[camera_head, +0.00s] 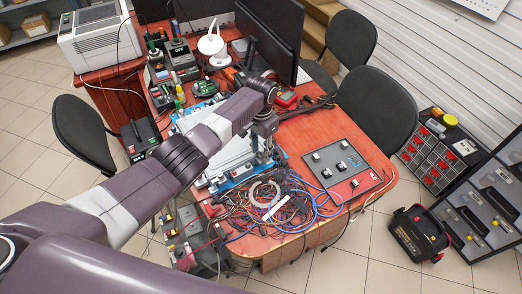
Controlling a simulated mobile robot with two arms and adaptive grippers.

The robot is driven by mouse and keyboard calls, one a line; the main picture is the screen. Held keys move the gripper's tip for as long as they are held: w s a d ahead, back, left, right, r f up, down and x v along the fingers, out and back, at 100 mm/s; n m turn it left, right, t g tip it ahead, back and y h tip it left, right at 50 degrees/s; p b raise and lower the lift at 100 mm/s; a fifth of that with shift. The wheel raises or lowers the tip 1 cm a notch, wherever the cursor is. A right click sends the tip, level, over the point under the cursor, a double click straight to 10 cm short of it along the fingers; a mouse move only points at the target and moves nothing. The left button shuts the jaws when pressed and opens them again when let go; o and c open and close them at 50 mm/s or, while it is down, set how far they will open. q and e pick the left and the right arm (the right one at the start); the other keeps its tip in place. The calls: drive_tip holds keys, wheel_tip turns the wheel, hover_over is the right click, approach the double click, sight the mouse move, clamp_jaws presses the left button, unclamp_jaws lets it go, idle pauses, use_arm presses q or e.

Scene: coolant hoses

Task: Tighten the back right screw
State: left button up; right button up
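My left arm reaches in from the left over the red-brown table (310,125). Its gripper (264,156) points down at the right end of a white and grey unit with blue edges (222,181). The gripper is small and partly merged with the unit, so I cannot tell whether its fingers are open or touching anything. No single screw can be made out; the back of the unit is partly hidden by my arm. My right gripper is not in view.
Tangled cables (290,208) lie at the table's front edge, beside a grey panel (342,166) with small modules. Monitors (268,40) and electronics crowd the back. Black chairs (377,108) stand around the table. A black toolbox (418,234) sits on the floor at right.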

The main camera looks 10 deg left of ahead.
sight(261, 153)
use_arm(q)
wheel_tip(261, 153, up, 12)
idle(0.6)
drive_tip(key=shift+f, duration=0.1)
idle(0.4)
